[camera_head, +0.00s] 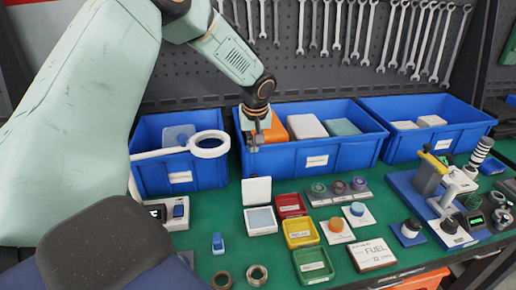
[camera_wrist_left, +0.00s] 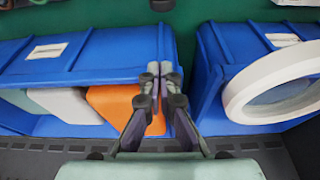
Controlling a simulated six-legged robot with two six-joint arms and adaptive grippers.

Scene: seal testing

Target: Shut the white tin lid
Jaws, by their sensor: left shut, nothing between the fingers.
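The white tin (camera_head: 260,221) sits on the green bench top, left of the small coloured trays. Its white lid (camera_head: 257,190) stands up, open, at the tin's back edge. My left gripper (camera_head: 254,141) points down above the left side of the middle blue bin, behind the tin and apart from it. In the left wrist view its fingers (camera_wrist_left: 160,72) are together and empty, over the bin with the orange block. The tin cannot be made out there. My right gripper is not in view.
The middle blue bin (camera_head: 314,162) stands behind the tin, with another blue bin on either side. A white magnifier ring (camera_head: 209,145) stands at left. Red, yellow and green trays (camera_head: 299,232) lie right of the tin. A blue clip (camera_head: 218,243) lies in front-left.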

